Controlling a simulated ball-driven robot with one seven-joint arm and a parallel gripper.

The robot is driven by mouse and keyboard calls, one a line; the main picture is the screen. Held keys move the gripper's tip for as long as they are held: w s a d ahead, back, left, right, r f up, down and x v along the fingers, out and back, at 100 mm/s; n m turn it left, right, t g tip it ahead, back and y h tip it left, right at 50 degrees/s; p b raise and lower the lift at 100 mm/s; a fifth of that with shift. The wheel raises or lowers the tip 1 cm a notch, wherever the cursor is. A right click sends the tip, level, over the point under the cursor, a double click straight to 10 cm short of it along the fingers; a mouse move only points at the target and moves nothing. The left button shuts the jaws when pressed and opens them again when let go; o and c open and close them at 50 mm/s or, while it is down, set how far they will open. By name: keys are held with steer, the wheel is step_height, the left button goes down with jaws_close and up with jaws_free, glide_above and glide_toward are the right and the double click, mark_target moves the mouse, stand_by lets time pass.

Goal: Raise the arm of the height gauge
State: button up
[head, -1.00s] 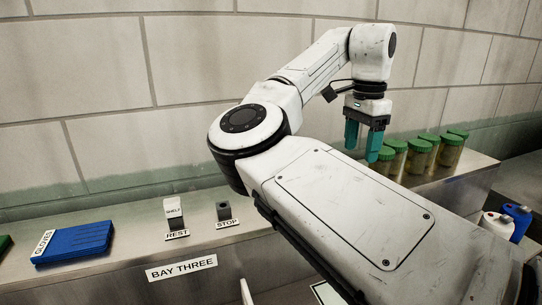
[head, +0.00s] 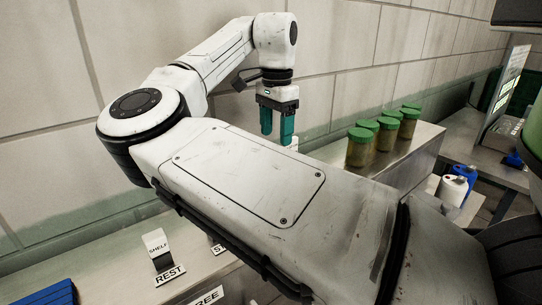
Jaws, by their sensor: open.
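I cannot make out a height gauge for sure in the head view. My gripper (head: 277,138) hangs fingers down in front of the wall, with its two teal fingers apart and nothing seen between them. A small white thing (head: 293,144) shows just behind the fingertips; most of it is hidden.
Several green-lidded jars (head: 358,150) stand on the steel ledge right of my gripper. White and blue bottles (head: 452,190) stand lower at the right. A blue stack (head: 45,293) lies at the bottom left. A sign board (head: 507,85) stands at the far right.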

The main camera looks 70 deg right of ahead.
step_height(320, 180, down, 8)
steer(key=shift+r+p, duration=0.1)
steer(key=shift+p, duration=0.3)
jaws_close()
stand_by(0.5)
